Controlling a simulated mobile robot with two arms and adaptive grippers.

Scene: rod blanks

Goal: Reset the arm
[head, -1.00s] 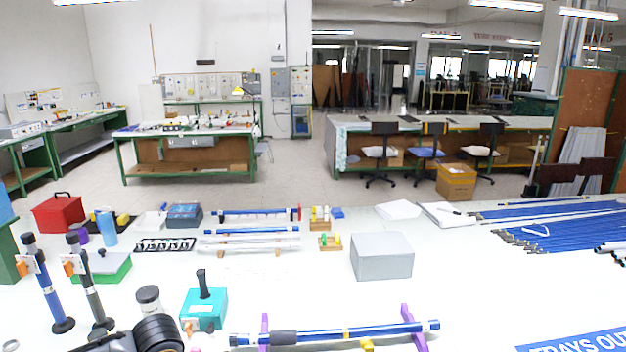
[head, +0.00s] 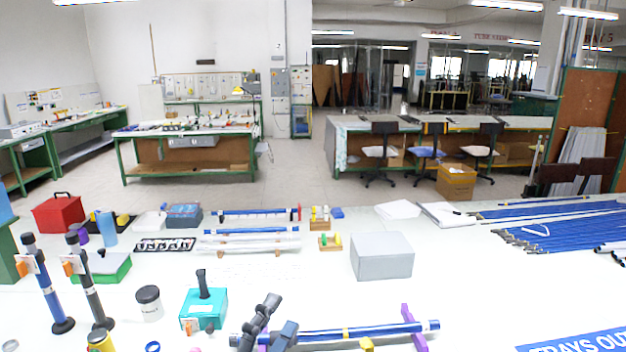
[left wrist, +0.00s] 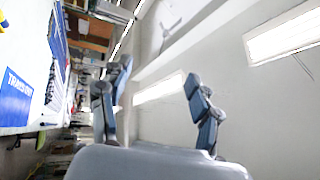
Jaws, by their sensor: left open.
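My left gripper (head: 280,313) shows at the bottom middle of the head view, its grey-blue fingers in front of the left part of a blue rod (head: 375,332). The rod lies across purple supports (head: 414,328); the left support is largely hidden. In the left wrist view the left gripper (left wrist: 160,88) is open, with its fingers wide apart and nothing between them. Behind them are a pale wall and lights, with the table at the left edge. My right gripper is not in view.
Left of the gripper stand a teal block with a black handle (head: 204,308), a dark-lidded jar (head: 149,304) and a yellow can (head: 101,342). A grey box (head: 382,256) stands right of centre.

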